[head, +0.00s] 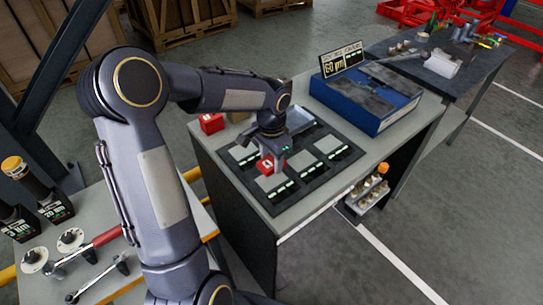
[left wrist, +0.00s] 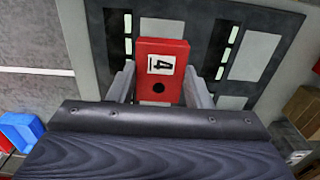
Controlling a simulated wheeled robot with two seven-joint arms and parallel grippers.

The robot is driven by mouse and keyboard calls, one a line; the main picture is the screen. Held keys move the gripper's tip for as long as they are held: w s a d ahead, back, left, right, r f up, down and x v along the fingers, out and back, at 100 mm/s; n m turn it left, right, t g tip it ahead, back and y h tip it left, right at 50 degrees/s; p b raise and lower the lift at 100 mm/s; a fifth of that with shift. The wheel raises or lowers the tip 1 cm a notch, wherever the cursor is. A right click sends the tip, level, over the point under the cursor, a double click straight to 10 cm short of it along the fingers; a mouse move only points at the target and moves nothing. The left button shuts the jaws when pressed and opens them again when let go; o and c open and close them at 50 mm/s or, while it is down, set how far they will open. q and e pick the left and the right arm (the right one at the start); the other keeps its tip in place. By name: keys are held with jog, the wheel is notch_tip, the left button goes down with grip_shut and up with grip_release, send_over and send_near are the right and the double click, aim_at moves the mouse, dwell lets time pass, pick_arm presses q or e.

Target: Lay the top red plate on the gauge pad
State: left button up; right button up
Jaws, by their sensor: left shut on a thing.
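My left gripper (head: 270,150) is shut on a red plate (head: 264,166) and holds it over the dark pad (head: 276,208) on the grey bench. The left wrist view shows the red plate (left wrist: 150,90) between the two fingers (left wrist: 158,88). The dark pad (left wrist: 202,35) has several pale rectangles and rows of small pale-green bars. I cannot tell whether the plate touches the pad. Another red piece (head: 211,123) lies at the bench's back left. My right gripper is out of view.
A second dark bench at right holds small parts. Tools lie on a bench at lower left. A small rack (head: 368,190) sits beneath the bench's right side.

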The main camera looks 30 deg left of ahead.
aim_at(271, 180)
pick_arm(q)
jog(key=shift+f+b, duration=1.75)
jog(key=shift+f, duration=0.55)
jog(key=shift+f, duration=0.25)
jog(key=shift+f+b, duration=0.35)
jog(key=shift+b, duration=0.15)
jog(key=shift+f, duration=0.15)
jog(key=o, duration=1.4)
jog(key=shift+c, duration=0.2)
notch_tip(271, 180, up, 8)
